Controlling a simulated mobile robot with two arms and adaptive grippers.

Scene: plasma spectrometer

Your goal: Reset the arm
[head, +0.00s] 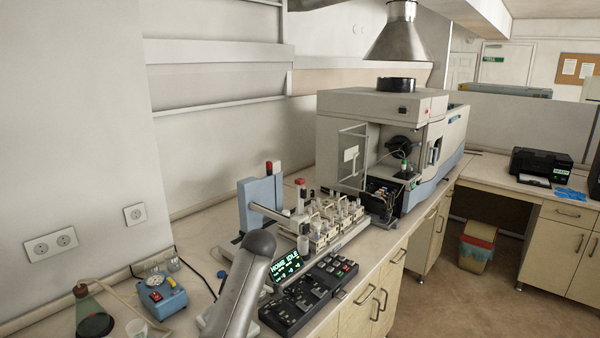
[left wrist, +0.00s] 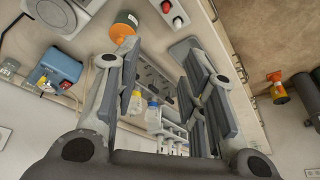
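My left gripper (left wrist: 164,72) is open in the left wrist view, its two grey fingers spread wide with nothing held between them. In the head view, a grey link of my left arm rises from the bottom edge, in front of the autosampler. The autosampler has a blue post (head: 262,203) with a horizontal arm, and racks of vials (head: 335,218) beside it. Its small screen (head: 287,265) shows green text reading "HOME IDLE". A black control panel (head: 309,297) with buttons lies in front of it. My right gripper is in neither view.
The spectrometer (head: 385,135) stands behind the racks, under a metal exhaust hood (head: 400,40). A blue device (head: 161,296) and a green flask (head: 92,315) stand at the left of the bench. A printer (head: 541,166) sits on the far right counter. A bin (head: 477,247) stands on the floor.

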